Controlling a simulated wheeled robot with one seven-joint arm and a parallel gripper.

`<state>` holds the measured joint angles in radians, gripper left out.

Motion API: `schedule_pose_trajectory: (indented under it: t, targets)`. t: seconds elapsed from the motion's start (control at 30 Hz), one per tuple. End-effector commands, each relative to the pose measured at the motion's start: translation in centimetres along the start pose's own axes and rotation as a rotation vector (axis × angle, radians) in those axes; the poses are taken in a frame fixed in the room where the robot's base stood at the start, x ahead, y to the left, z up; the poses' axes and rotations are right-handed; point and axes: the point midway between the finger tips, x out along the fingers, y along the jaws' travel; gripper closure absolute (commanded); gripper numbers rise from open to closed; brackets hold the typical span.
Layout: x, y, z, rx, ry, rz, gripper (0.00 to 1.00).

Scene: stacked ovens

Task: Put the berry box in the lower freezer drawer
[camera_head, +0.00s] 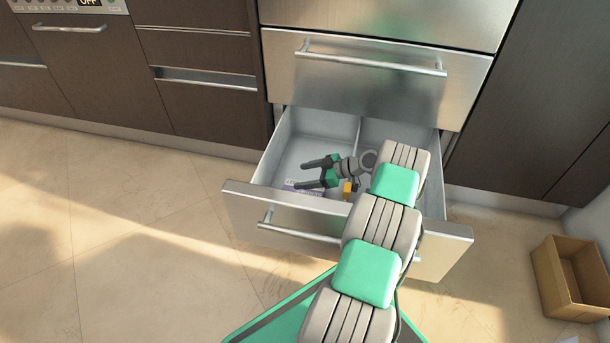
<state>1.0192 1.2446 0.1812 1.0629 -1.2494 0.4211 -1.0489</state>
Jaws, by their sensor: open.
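The lower freezer drawer (245,205) is pulled open, and a divider (357,130) splits its inside into left and right parts. A small white and purple package (290,184), which looks like the berry box, lies in the left part near the front wall. My gripper (304,175) is open, with its fingers pointing left, over the left part of the drawer. The lower finger overlaps the package in the picture and hides part of it. I see nothing between the fingers. Whether a finger touches the package, I cannot tell.
The closed upper drawer (350,85) with its bar handle is above the open one. Dark cabinets (205,110) stand on both sides. An open cardboard box (570,280) is on the floor at the right. The tiled floor at the left is clear.

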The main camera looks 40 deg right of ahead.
Motion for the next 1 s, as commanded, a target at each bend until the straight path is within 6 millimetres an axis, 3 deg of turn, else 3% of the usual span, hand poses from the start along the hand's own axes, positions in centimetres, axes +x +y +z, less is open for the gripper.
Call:
schedule_pose_trajectory:
  t: [0.03,0.17,0.43,0.63,0.87,1.0]
  targets:
    - [0.6,-0.9,1.2,0.029,-0.004,-0.011,0.28]
    - [0.0,-0.8,0.1,0.028,-0.005,-0.010,0.28]
    - [-7.8,-0.3,-0.4,0.024,-0.003,0.001,0.28]
    - [-11.3,-0.4,-0.5,0.017,-0.001,-0.006,0.28]
    - [-12.1,-0.2,-0.9,0.016,-0.010,-0.011,0.28]
    - [-10.4,0.1,-4.6,0.060,-0.090,-0.042,0.28]
